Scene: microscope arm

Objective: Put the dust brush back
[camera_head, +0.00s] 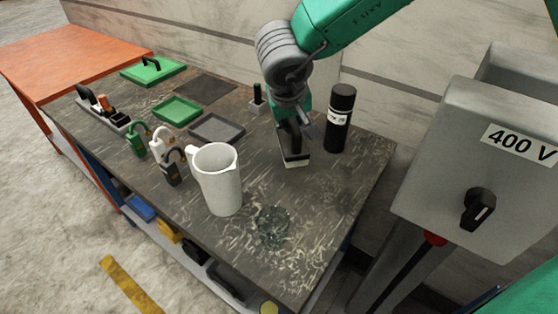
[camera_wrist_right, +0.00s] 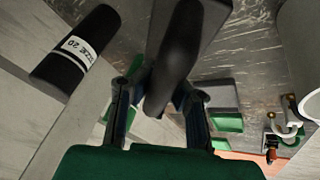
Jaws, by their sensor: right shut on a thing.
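The dust brush (camera_head: 295,159) has a dark handle and a block with a pale lower edge. It is upright at the right part of the workbench, just left of a black canister (camera_head: 340,118). My right gripper (camera_head: 291,124) is shut on its handle from above. In the right wrist view, the handle (camera_wrist_right: 174,62) runs between the two fingers (camera_wrist_right: 158,100), and the dark block is beyond it. I cannot tell whether the brush touches the bench top. My left gripper is not in view.
A white pitcher (camera_head: 217,180) stands near the front edge, with clear debris (camera_head: 273,226) to its right. Several padlocks (camera_head: 160,145), a grey tray (camera_head: 217,128), a green tray (camera_head: 177,110) and a holder (camera_head: 117,124) are further left. A grey electrical box (camera_head: 478,150) stands at right.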

